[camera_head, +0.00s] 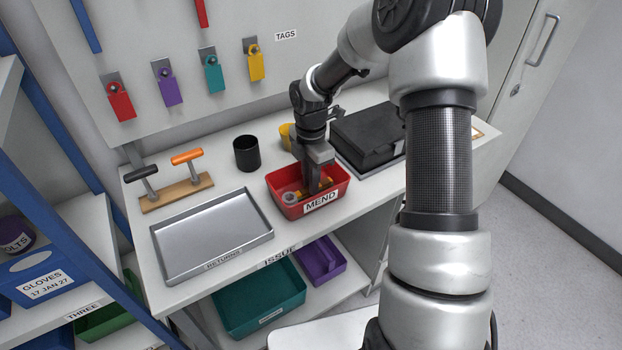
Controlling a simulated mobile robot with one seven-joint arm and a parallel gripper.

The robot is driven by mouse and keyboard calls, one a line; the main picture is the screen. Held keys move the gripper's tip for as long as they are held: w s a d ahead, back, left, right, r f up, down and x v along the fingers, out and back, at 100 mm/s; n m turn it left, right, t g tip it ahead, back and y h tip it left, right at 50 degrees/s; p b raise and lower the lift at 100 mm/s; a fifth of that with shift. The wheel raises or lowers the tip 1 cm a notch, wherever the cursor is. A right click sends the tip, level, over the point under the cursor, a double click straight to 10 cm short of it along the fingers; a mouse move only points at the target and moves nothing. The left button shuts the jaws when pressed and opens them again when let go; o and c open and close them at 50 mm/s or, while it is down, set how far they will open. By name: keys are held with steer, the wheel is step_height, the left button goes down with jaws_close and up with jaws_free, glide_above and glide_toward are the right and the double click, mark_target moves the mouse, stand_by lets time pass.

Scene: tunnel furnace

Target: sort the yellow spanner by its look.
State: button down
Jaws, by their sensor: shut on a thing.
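The yellow spanner (303,195) is partly visible inside the red bin (284,208) labelled MEND, with a grey end toward the bin's left side. My gripper (314,188) reaches down into this bin from above and is shut on the spanner. The fingers and the bin's front wall hide part of the spanner. I cannot tell whether it touches the bin floor. The silver tray (212,235) labelled RETURNS is empty, to the left of the red bin.
A black cup (246,153) and a yellow container (286,137) stand behind the bin. A black case (368,138) lies to the right. A stand with two T-handles (176,193) is at the left. Teal (260,300) and purple (320,262) bins sit below. Coloured tags hang on the wall.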

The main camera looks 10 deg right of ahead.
steer(key=c, duration=1.1)
jaws_free()
step_height(320, 180, up, 9)
steer(key=p, duration=0.7)
steer(key=shift+p, duration=0.35)
